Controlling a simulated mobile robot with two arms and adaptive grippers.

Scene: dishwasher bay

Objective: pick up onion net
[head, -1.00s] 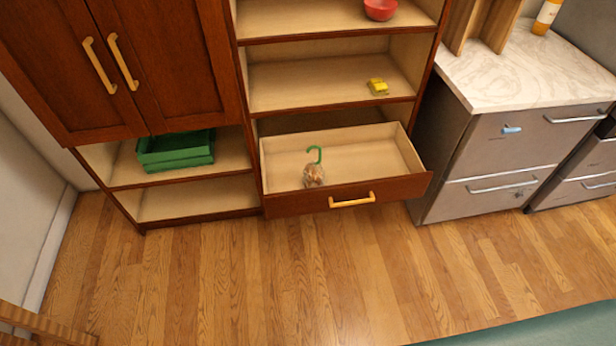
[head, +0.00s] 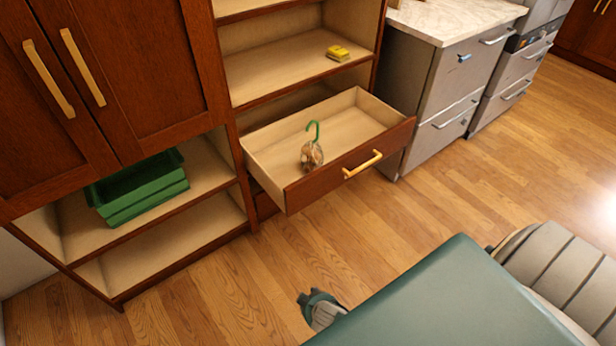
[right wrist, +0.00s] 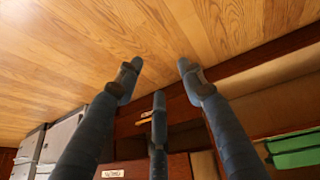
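The onion net (head: 312,155), a small brownish net with a green hook on top, is in the pulled-out drawer (head: 365,103), close to its front panel. The hook stands up above the net. My right gripper (right wrist: 158,78) shows in the right wrist view with its three fingers spread apart and nothing between them. I cannot make out the onion net in that view. My left gripper is not in view.
A green crate (head: 140,190) sits on the lower shelf left of the drawer; it also shows in the right wrist view (right wrist: 294,150). A yellow object (head: 338,53) lies on the shelf above. Grey drawer units (head: 440,90) stand at right. Wooden floor before the drawer is clear.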

